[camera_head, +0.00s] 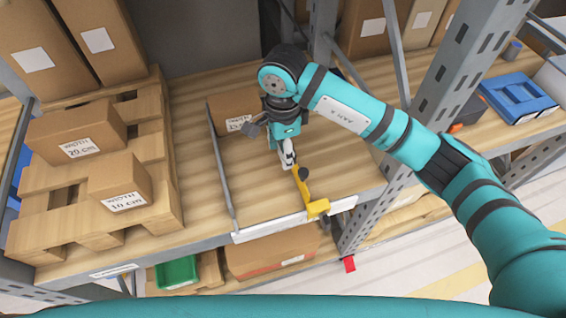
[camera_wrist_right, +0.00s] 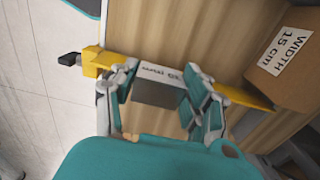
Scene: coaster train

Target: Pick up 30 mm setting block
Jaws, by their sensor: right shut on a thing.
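The 30 mm setting block (camera_wrist_right: 160,92) is a grey block with a white label, seen upside down in the right wrist view. My right gripper (camera_wrist_right: 163,82) is shut on it, with a finger on each side. In the head view my right gripper (camera_head: 288,158) points down over the shelf bay, close to a yellow bar (camera_head: 303,187) with a black knob. I cannot make out the block there. The yellow bar also shows behind the fingers in the right wrist view (camera_wrist_right: 104,58). I cannot tell whether the block touches the bar or the shelf. My left gripper is not in view.
A carton (camera_head: 232,112) labelled 15 cm stands at the back of the bay, beside a thin metal side rail (camera_head: 221,170). A pallet (camera_head: 95,220) with two labelled cartons is at left. A perforated post (camera_head: 440,105) stands at right, with blue trays (camera_head: 515,97) beyond.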

